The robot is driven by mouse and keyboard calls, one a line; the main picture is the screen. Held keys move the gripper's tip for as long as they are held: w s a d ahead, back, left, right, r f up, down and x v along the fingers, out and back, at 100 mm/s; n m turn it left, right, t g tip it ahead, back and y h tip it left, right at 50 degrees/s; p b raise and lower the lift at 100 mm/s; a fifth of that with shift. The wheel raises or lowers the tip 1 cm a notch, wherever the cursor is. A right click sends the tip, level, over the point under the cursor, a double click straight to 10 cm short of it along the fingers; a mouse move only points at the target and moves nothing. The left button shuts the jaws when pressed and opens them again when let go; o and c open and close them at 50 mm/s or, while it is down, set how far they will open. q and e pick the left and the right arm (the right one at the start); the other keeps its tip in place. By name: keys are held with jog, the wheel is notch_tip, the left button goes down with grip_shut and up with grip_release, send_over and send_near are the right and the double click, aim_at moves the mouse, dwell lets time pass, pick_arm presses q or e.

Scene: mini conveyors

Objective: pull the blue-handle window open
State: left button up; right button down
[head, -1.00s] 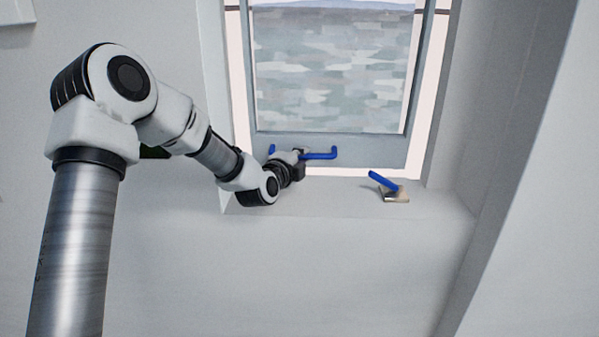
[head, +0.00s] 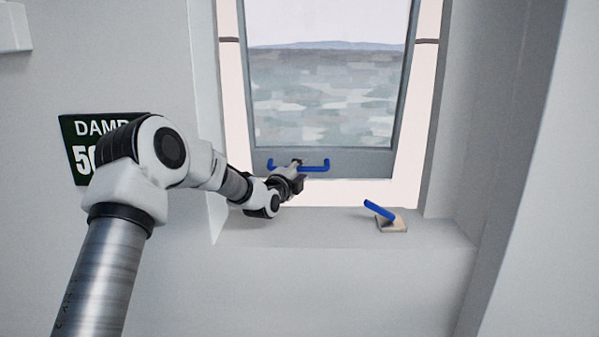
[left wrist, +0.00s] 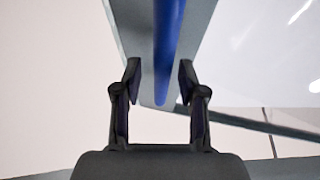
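The window (head: 345,163) has a grey frame and a clear pane, and its lower rail stands above the sill with a pale gap below. A blue bar handle (head: 316,168) is fixed across that lower rail. My left gripper (head: 297,166) is at the middle of the handle. In the left wrist view the blue handle (left wrist: 168,45) runs between the two fingers of my left gripper (left wrist: 160,78). The fingers are apart, with visible space on the handle's left side; whether the right finger touches it I cannot tell. My right gripper is not in view.
A small blue lever (head: 379,210) on a beige base (head: 392,224) stands on the sill (head: 330,232), right of my left gripper. Recess walls border the window on both sides. A dark green sign (head: 75,150) is on the left wall, partly behind my arm.

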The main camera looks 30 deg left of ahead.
pick_arm(q)
jog(key=s, duration=0.5)
jog(key=s+d, duration=0.1)
jog(key=s, duration=0.1)
jog(key=shift+s+d, duration=0.1)
jog(key=shift+s, duration=0.2)
jog(key=shift+w, duration=0.15)
